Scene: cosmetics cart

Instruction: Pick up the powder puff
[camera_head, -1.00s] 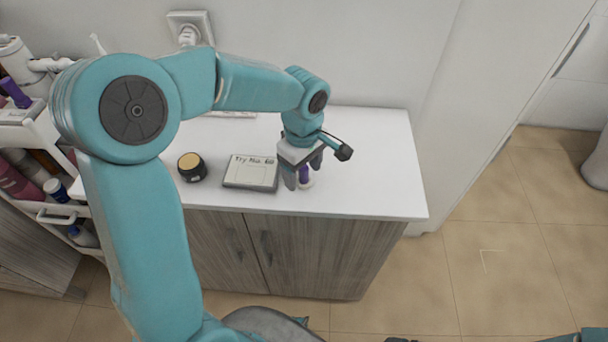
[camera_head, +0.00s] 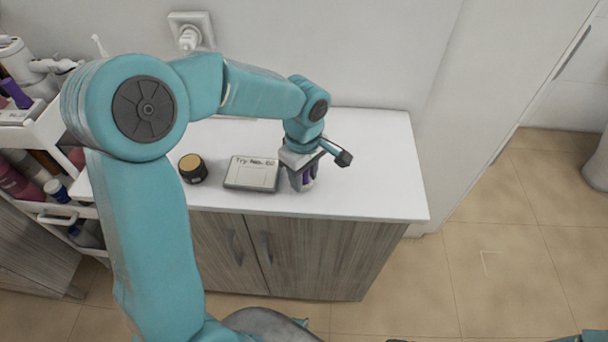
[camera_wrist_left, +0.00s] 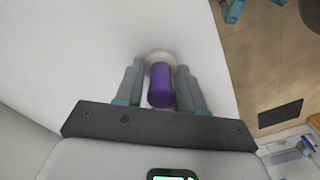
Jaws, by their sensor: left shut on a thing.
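The powder puff (camera_wrist_left: 160,85) has a purple handle and a pale round base. In the left wrist view it stands between the two grey fingers of my left gripper (camera_wrist_left: 160,92). In the head view my left gripper (camera_head: 303,180) is low over the right part of the white counter, shut on the puff's purple handle (camera_head: 307,178), which is mostly hidden by the fingers. The pale base shows just beyond the fingertips in the wrist view. I cannot tell whether it touches the counter.
A sign (camera_head: 252,173) with handwriting lies just left of the gripper, and a dark jar with a tan top (camera_head: 192,168) is farther left. A white cart (camera_head: 45,135) with bottles stands at the left edge. The counter (camera_head: 380,180) is clear to the right.

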